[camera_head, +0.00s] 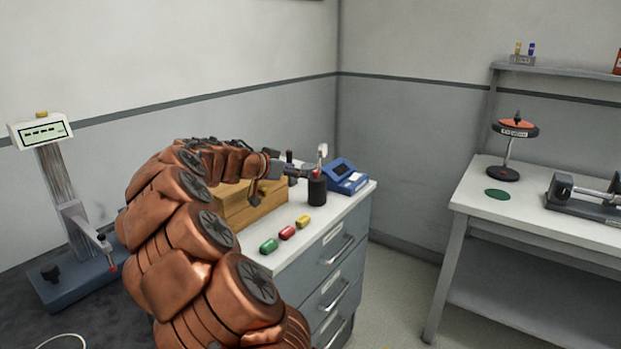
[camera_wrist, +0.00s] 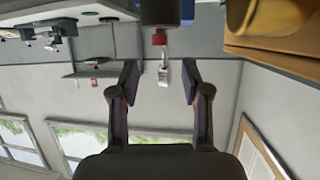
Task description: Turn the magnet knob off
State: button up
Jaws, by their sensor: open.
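A black cylinder (camera_head: 317,191) stands on the white cabinet top, with a red collar and an upright silver lever (camera_head: 321,154) above it. In the wrist view, which is upside down, the red collar (camera_wrist: 159,38) and silver lever (camera_wrist: 163,72) lie between my fingers. My gripper (camera_wrist: 160,75) is open, with nothing held; whether it touches the lever is unclear. In the head view my gripper (camera_head: 308,171) is beside the collar. A black knob (camera_head: 50,273) sits on the blue base of a gauge stand at left. No label shows which part is the magnet knob.
A wooden block (camera_head: 245,208) lies under my arm, close to my gripper. A blue device (camera_head: 345,178) stands behind the cylinder. Green, red and yellow pieces (camera_head: 287,233) lie near the cabinet's front edge. A white table (camera_head: 540,226) is across a floor gap.

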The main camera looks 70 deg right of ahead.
aim_at(313, 173)
jog(key=shift+p+x, duration=0.4)
jog(key=shift+x, duration=3.05)
jog(key=shift+c, duration=0.3)
grip_shut()
